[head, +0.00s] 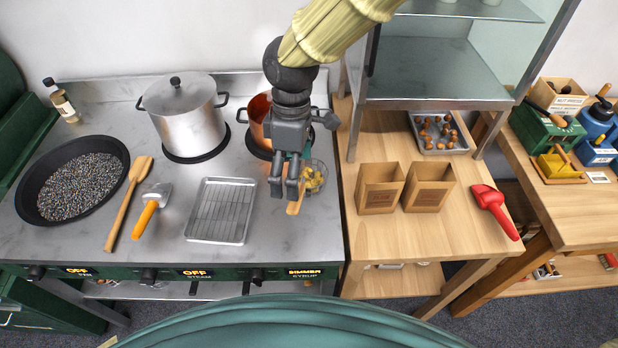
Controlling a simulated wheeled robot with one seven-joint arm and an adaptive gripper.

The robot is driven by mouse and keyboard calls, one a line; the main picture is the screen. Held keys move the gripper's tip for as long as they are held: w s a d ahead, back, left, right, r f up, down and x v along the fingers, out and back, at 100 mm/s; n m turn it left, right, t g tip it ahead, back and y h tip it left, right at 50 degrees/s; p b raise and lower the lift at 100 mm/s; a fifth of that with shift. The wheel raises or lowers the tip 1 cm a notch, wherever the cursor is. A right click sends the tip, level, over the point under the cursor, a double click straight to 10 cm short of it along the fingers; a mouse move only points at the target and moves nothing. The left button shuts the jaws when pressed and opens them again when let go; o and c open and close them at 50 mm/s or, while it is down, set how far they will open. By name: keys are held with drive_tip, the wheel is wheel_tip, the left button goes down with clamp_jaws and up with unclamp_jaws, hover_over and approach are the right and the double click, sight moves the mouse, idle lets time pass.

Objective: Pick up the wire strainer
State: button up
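The wire strainer (318,168) is a round mesh bowl with yellowish pieces in it, on the right end of the steel stove top beside the copper pot. Its light wooden handle (295,208) points toward the front edge. My gripper (284,191) points down over this spot, with its two fingers apart and nothing seen between them. The right finger overlaps the handle in the picture; whether it touches cannot be told. My gripper and wrist hide part of the strainer and of the copper pot (257,108).
A wire rack tray (222,211) lies left of my gripper. Further left are an orange-handled scraper (147,217), a wooden spatula (126,205), a black pan (121,152) and a lidded steel pot (188,118).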

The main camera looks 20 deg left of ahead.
sight(303, 187)
drive_tip(key=shift+w+f, duration=0.1)
drive_tip(key=shift+f, duration=0.2)
drive_tip(key=shift+s+d+f+p, duration=0.2)
drive_tip(key=shift+s+f+p, duration=0.05)
drive_tip(key=shift+f+p, duration=0.15)
wheel_tip(303, 187, down, 3)
drive_tip(key=shift+d+f+p, duration=0.1)
drive_tip(key=shift+f+p, duration=0.05)
drive_tip(key=shift+p, duration=0.45)
drive_tip(key=shift+s+f, duration=0.2)
drive_tip(key=shift+f, duration=0.3)
drive_tip(key=shift+c, duration=0.4)
drive_tip(key=c, duration=1)
